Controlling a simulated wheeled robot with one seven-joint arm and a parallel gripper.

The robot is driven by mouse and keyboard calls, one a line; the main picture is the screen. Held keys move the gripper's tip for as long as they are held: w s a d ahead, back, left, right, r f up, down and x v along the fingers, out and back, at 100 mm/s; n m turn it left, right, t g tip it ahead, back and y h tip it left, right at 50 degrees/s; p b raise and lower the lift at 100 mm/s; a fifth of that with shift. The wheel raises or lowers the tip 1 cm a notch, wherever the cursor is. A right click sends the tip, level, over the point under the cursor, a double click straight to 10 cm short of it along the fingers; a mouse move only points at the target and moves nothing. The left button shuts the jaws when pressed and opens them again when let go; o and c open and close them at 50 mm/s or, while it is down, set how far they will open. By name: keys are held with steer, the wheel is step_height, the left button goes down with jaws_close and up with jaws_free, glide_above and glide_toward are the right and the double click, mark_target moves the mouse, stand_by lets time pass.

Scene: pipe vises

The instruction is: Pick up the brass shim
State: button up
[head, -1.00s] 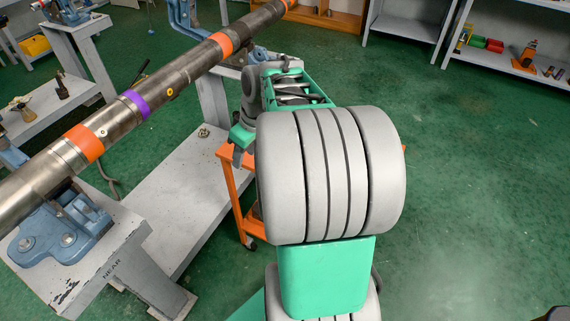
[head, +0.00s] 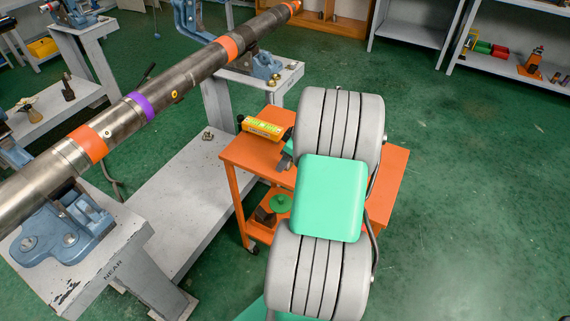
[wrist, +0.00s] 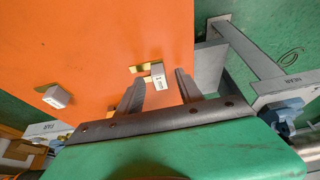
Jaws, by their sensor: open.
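In the wrist view, a small flat brass piece (wrist: 141,69) lies on the orange cart top, partly hidden by a white labelled block or tag (wrist: 159,76). A second brass piece (wrist: 45,88) with a similar white block (wrist: 57,97) lies further left. I cannot tell from the view which is the brass shim. My gripper (wrist: 160,78) is open, with its two dark fingers pointing at the first piece, which appears between and just beyond the tips. Nothing is held.
A long steel pipe (head: 186,75) with orange and purple bands rests in blue vises at left.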

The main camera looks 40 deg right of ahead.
steer(key=shift+c, duration=0.5)
jaws_close()
